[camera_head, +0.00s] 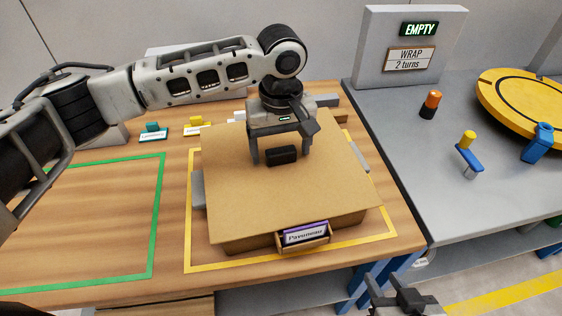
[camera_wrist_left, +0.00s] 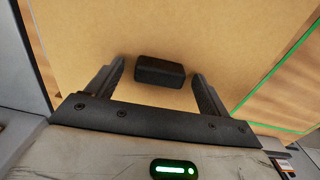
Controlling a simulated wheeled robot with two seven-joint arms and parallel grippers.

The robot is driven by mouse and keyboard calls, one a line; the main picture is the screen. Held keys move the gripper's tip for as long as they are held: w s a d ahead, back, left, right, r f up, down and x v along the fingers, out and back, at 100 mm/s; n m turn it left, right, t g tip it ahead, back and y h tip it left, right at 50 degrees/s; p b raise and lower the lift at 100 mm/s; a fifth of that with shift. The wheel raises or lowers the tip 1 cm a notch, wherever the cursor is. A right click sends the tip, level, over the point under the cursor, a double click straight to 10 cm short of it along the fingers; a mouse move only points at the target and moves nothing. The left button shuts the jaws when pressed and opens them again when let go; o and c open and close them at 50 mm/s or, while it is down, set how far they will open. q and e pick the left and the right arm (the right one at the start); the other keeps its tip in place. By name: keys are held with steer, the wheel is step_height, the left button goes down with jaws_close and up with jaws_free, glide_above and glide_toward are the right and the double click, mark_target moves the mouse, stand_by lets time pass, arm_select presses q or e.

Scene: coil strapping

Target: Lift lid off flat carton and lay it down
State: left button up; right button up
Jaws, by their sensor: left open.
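The flat brown carton (camera_head: 260,241) sits inside the yellow outline on the wooden table, with its lid (camera_head: 290,200) on top. A black block-shaped handle (camera_head: 281,156) stands on the lid and also shows in the left wrist view (camera_wrist_left: 160,71). My left gripper (camera_head: 281,162) is open above the lid, its two fingers either side of the handle in the head view. In the wrist view its fingertips (camera_wrist_left: 158,75) are apart from the handle, with gaps on both sides. My right gripper (camera_head: 400,300) shows only partly at the bottom edge; its jaws are unclear.
A green outline (camera_head: 155,220) marks clear table to the left. A label holder (camera_head: 303,236) is on the carton's front. Grey blocks (camera_head: 198,190) flank the carton. The grey bench (camera_head: 400,130) at right holds a yellow disc (camera_head: 530,95) and small tools.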

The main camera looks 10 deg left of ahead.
arm_select(q)
steer(key=c, duration=1.1)
steer(key=shift+r, duration=0.1)
